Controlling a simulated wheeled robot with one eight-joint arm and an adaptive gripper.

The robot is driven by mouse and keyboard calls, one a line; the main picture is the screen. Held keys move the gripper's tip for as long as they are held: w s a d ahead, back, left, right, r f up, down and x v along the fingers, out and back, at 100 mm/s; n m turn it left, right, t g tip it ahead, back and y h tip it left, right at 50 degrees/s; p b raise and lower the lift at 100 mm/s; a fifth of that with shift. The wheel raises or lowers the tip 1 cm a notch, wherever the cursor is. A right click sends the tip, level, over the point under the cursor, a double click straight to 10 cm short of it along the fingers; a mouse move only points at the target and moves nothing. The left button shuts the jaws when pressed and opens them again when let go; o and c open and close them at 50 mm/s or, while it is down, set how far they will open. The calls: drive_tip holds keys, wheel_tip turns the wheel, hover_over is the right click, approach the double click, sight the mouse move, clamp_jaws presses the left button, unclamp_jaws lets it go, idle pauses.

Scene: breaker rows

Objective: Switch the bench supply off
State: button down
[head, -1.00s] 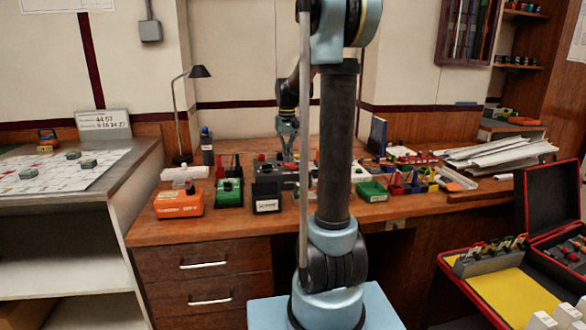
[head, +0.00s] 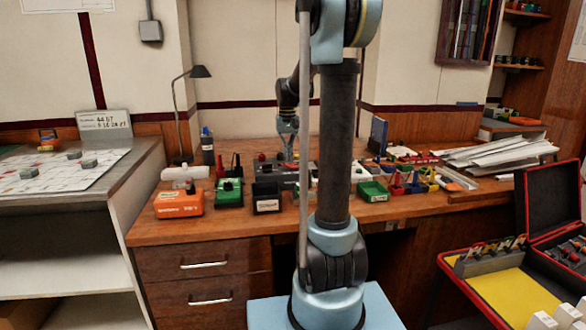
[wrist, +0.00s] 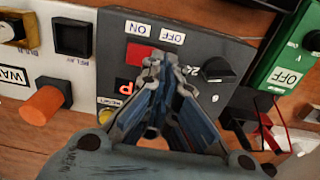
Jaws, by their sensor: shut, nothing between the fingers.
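A dark grey panel (wrist: 215,48), which I take to be the bench supply, lies under my gripper in the wrist view. Its ON label (wrist: 138,29) and OFF label (wrist: 172,37) appear upside down. A red switch part (wrist: 140,61) shows just left of the fingertips; its tilt is hard to tell. A black knob (wrist: 217,69) sits to the right. My gripper (wrist: 155,62) is shut and empty, its tips over or against the switch area; contact cannot be told. In the head view my gripper (head: 289,158) points down at the grey unit (head: 283,177), partly hidden.
A white box (wrist: 45,75) with an orange knob is left of the panel, and a green box (wrist: 290,65) is right. An orange box (head: 179,203), a black box (head: 266,197) and a green tray (head: 373,191) stand on the wooden desk (head: 235,226).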

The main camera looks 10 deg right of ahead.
drive_tip(key=shift+f, duration=1.2)
idle(0.9)
drive_tip(key=shift+r, duration=3.5)
